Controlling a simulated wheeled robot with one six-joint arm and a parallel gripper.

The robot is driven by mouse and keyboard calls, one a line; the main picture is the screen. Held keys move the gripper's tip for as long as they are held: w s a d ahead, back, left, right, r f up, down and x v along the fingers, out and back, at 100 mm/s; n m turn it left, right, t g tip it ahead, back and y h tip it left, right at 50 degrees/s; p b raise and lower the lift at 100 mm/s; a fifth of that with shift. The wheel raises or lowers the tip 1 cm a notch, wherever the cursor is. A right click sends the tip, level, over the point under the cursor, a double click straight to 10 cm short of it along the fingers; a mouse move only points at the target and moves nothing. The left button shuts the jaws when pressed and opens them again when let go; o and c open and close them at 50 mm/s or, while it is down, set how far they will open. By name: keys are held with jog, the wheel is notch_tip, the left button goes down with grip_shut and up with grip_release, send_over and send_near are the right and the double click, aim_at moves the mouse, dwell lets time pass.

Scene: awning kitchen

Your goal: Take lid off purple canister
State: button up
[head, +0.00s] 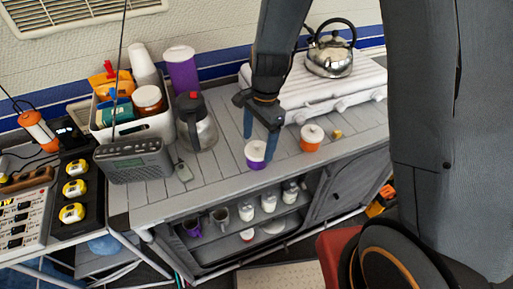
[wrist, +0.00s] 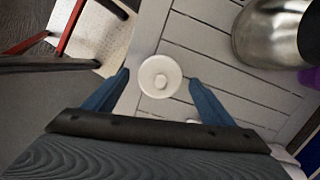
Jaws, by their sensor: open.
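The purple canister (head: 256,162) stands upright on the grey slatted counter near its front edge. Its white lid (head: 257,149) is on top. In the wrist view the round white lid (wrist: 160,76) with its small knob shows from above and hides the canister body. My gripper (head: 262,130) is open just above the canister, its blue fingers pointing down. In the wrist view the two fingertips (wrist: 159,77) lie on either side of the lid, with gaps between them and it.
An orange canister with a white lid (head: 311,138) stands close on the right. A white stove (head: 320,90) with a kettle (head: 331,52) is behind. A steel jug (head: 196,122), a radio (head: 134,161) and a tall purple container (head: 181,70) are to the left. The counter between is clear.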

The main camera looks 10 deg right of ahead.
jog(key=c, duration=1.1)
